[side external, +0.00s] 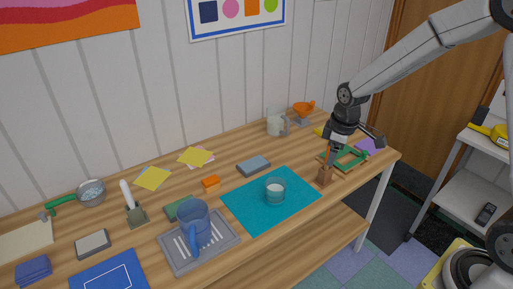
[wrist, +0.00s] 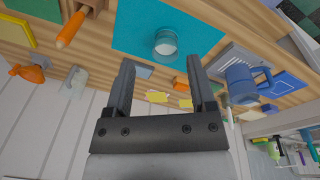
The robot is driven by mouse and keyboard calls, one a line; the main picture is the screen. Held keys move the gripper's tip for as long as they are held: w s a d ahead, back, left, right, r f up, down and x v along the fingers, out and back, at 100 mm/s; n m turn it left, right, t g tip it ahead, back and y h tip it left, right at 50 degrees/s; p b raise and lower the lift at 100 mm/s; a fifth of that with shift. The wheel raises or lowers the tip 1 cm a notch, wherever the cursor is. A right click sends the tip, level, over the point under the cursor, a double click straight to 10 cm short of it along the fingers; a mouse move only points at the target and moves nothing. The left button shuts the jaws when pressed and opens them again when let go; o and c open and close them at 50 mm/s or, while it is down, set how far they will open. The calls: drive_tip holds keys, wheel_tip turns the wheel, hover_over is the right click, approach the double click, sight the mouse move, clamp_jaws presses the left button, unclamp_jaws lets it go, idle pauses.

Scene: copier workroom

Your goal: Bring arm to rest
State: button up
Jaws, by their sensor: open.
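My gripper (side external: 355,139) is at the right end of the wooden bench, above and behind the small wooden pencil holder. In the wrist view my gripper (wrist: 161,82) shows two dark fingers spread well apart, with nothing held between them. A glass cup with pale contents (side external: 275,190) stands on the teal mat (side external: 245,207). The cup (wrist: 165,44) also shows beyond the fingertips in the wrist view, clear of both.
A pencil holder (side external: 325,175) and green frame (side external: 355,160) are near the arm. A clear pitcher (side external: 276,122) and orange-topped item (side external: 303,110) stand behind. A blue pitcher (side external: 195,229) sits on a grey tray (side external: 222,251). A white shelf (side external: 465,175) stands at right.

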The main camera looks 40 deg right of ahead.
drive_tip(key=s+a+m+t, duration=0.1)
drive_tip(key=s+a+m, duration=0.5)
drive_tip(key=s, duration=0.7)
drive_tip(key=shift+f, duration=0.2)
drive_tip(key=shift+a, duration=0.1)
